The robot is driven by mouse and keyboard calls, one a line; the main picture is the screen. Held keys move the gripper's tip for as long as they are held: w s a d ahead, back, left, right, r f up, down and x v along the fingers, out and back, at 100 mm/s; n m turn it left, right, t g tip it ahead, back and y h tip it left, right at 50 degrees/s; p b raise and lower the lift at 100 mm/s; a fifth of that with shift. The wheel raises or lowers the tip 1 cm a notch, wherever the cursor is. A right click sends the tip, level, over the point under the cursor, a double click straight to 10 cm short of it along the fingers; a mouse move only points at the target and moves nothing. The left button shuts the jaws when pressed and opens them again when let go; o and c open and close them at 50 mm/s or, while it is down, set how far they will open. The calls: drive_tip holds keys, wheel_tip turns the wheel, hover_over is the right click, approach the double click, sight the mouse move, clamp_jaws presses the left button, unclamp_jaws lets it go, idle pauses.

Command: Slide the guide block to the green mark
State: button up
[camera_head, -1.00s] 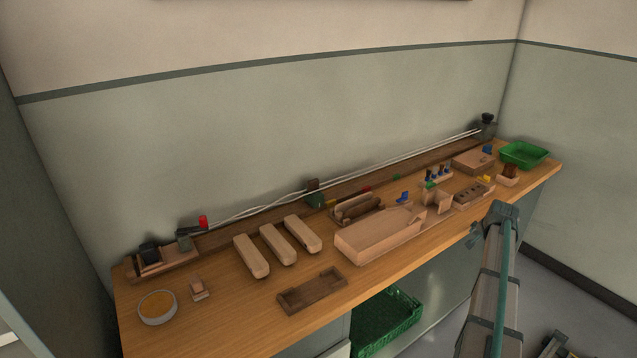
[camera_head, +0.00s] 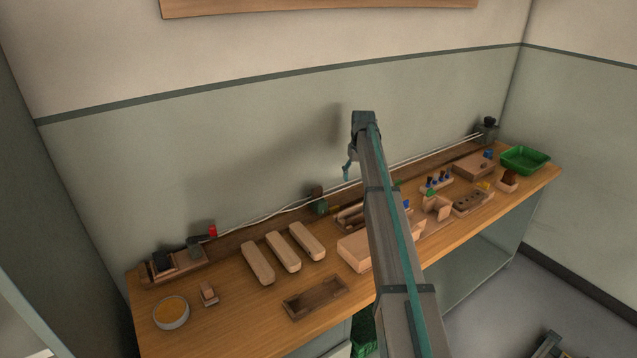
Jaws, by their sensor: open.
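What looks like the guide block (camera_head: 320,206), a small dark green block with a brown piece behind it, sits on the dark wooden rail along the back of the bench, where the white strands pass. A small green patch on the rail, right of my arm, looks like the green mark (camera_head: 401,183); my arm partly covers that area. A yellow patch (camera_head: 335,209) shows just right of the block. My gripper (camera_head: 347,168) is open and empty, raised above the rail, up and right of the block. Its fingers show only small and partly.
Three pale wooden brush bodies (camera_head: 283,249) and a dark tray (camera_head: 315,297) lie in front of the rail. A large wooden fixture (camera_head: 353,252) stands partly behind my arm. A round bowl (camera_head: 171,312) is front left, and a green bin (camera_head: 525,160) is far right.

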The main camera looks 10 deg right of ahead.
sight(317, 188)
drive_tip(key=a+r+n, duration=0.1)
drive_tip(key=a, duration=0.3)
drive_tip(key=w+a+r+n+g+p, duration=0.1)
drive_tip(key=a, duration=0.4)
drive_tip(key=w+a+r+n, duration=0.1)
drive_tip(key=a+r+n, duration=0.1)
drive_tip(key=a, duration=0.3)
drive_tip(key=shift+a+g+p, duration=0.1)
drive_tip(key=shift+g+p, duration=0.2)
drive_tip(key=shift+p, duration=0.05)
wheel_tip(317, 188, down, 11)
drive_tip(key=p, duration=0.2)
drive_tip(key=shift+r+p, duration=0.15)
drive_tip(key=shift+p, duration=0.15)
clamp_jaws()
